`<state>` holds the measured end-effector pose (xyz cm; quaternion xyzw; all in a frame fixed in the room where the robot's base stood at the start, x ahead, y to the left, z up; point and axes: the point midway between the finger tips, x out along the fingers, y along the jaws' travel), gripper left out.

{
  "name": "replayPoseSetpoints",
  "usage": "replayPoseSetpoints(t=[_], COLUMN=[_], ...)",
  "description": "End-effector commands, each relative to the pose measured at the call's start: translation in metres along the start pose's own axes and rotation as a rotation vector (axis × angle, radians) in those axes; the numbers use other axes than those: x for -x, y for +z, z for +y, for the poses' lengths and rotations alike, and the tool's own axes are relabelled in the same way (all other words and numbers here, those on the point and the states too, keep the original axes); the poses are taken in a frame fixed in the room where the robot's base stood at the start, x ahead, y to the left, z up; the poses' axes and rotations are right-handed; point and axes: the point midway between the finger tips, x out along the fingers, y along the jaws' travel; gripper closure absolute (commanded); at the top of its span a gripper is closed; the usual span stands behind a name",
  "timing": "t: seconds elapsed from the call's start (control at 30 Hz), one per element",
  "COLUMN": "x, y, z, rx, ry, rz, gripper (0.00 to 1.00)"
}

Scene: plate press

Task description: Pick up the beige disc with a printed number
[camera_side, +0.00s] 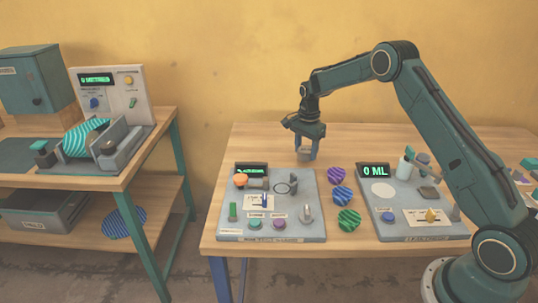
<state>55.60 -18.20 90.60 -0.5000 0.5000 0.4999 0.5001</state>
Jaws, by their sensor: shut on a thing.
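My gripper (305,148) points down above the back part of the wooden table, behind the left grey panel. It is shut on a small beige-grey piece, which I take to be the beige disc (304,156). The disc sits between the fingertips and is partly covered by them. A printed number is too small to make out. The piece appears to be held above the table, but its exact height is hard to tell.
The left panel (230,228) carries knobs, buttons and an orange-topped part (240,179). Purple (336,174), blue (342,195) and green (349,219) striped discs lie beside it. The right panel (385,228) has a "0 ML" display (374,171). The table's back left is clear.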

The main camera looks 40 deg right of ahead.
Motion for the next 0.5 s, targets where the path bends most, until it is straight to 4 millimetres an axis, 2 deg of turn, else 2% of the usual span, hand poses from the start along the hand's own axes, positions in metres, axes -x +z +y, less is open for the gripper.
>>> replayPoseSetpoints(t=[0.5], x=[0.11], y=[0.0], z=[-0.001], rx=[0.0], ry=[-0.005], rz=[0.002], gripper=[0.77])
